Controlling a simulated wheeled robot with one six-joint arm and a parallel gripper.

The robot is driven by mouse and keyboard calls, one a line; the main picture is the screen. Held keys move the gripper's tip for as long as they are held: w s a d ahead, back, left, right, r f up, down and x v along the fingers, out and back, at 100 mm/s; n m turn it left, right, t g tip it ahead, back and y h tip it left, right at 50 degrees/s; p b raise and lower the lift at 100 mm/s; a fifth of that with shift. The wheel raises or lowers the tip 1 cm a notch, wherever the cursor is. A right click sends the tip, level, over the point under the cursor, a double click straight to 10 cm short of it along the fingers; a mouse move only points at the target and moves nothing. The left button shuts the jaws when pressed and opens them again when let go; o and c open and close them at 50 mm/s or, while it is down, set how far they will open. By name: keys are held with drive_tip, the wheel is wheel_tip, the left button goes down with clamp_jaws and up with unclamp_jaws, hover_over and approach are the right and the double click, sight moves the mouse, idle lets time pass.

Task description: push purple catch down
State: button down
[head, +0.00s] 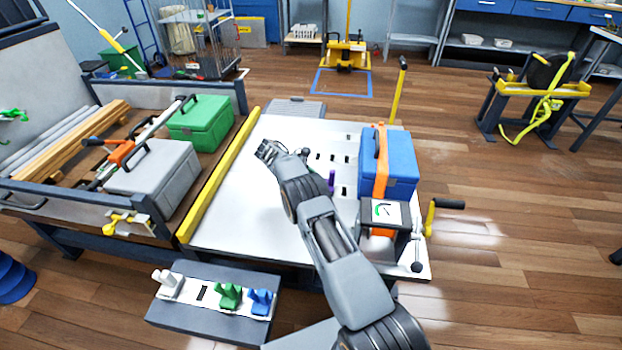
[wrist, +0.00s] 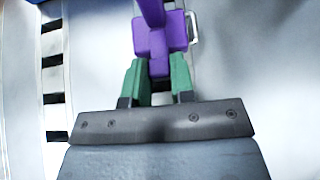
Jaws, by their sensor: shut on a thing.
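The purple catch (wrist: 158,40) is in the upper middle of the wrist view, with an upright part at the top edge and a wider block below. My gripper (wrist: 160,72) has its two green fingers closed on the lower part of the catch, one on each side. In the head view a small purple piece (head: 331,180) shows just right of my arm, over the white panel. My fingers cannot be made out in the head view, so the grip shows only in the wrist view.
The white panel (head: 240,205) has dark slots and a yellow rail (head: 221,178) on its left. A blue box (head: 402,165) under an orange strap (head: 381,165) stands at the right, behind a gauge (head: 384,211). Green, blue and white catches sit on a grey block (head: 180,313) in front.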

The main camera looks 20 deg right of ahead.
drive_tip(key=shift+f, duration=0.1)
drive_tip(key=c, duration=1)
unclamp_jaws()
drive_tip(key=shift+o, duration=0.2)
drive_tip(key=b+v, duration=0.1)
drive_tip(key=v, duration=0.6)
drive_tip(key=shift+a, duration=0.2)
drive_tip(key=shift+w+r, duration=0.1)
drive_tip(key=shift+r, duration=0.1)
